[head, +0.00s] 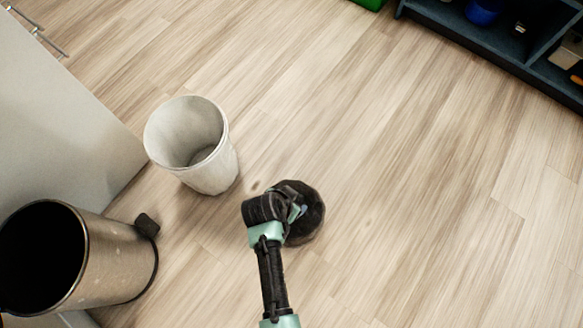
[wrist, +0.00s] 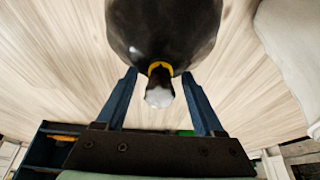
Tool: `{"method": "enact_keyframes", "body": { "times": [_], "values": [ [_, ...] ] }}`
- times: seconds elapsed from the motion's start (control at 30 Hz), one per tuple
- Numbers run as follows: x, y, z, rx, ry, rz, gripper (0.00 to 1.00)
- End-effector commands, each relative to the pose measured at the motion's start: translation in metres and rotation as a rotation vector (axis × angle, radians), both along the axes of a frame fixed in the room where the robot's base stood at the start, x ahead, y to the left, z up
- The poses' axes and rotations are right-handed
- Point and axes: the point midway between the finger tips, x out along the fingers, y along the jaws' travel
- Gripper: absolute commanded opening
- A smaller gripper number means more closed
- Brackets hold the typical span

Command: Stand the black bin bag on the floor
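The black bin bag (head: 312,222) is a dark round shape at the centre of the head view, partly hidden behind my gripper (head: 296,212). In the wrist view the bag (wrist: 165,35) fills the top middle, with a yellow tie (wrist: 160,67) and a pale neck end (wrist: 159,95) pointing toward the palm. My gripper's two blue fingers (wrist: 159,76) are spread on either side of the neck, with a visible gap on both sides. The fingertips reach the edge of the bag's body; I cannot tell whether they touch it. The bag appears at or near the wooden floor (head: 400,180).
An empty white bin (head: 215,165) stands left of the bag. A metal pedal bin (head: 115,262) stands at the lower left, beside a pale cabinet (head: 60,110). Dark shelving (head: 480,35) and a green object (head: 369,4) are at the top. The floor to the right is clear.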

Motion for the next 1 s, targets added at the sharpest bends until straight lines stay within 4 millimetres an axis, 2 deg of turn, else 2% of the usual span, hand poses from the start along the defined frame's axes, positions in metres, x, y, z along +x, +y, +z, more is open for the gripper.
{"method": "enact_keyframes", "body": {
  "times": [0.17, 0.27, 0.6, 0.83, 0.93, 1.0],
  "values": [
    [0.000, 0.000, 0.002, 0.000, 0.000, 0.000, 0.70],
    [-0.002, 0.001, 0.012, 0.000, -0.001, 0.001, 0.70],
    [-0.023, 0.017, 0.078, 0.001, -0.001, 0.002, 0.70],
    [-0.035, 0.025, 0.108, -0.001, 0.001, 0.001, 0.70],
    [-0.034, 0.027, 0.115, 0.001, -0.006, 0.002, 0.70],
    [-0.023, 0.029, 0.124, 0.009, -0.034, 0.011, 0.70]
  ]
}}
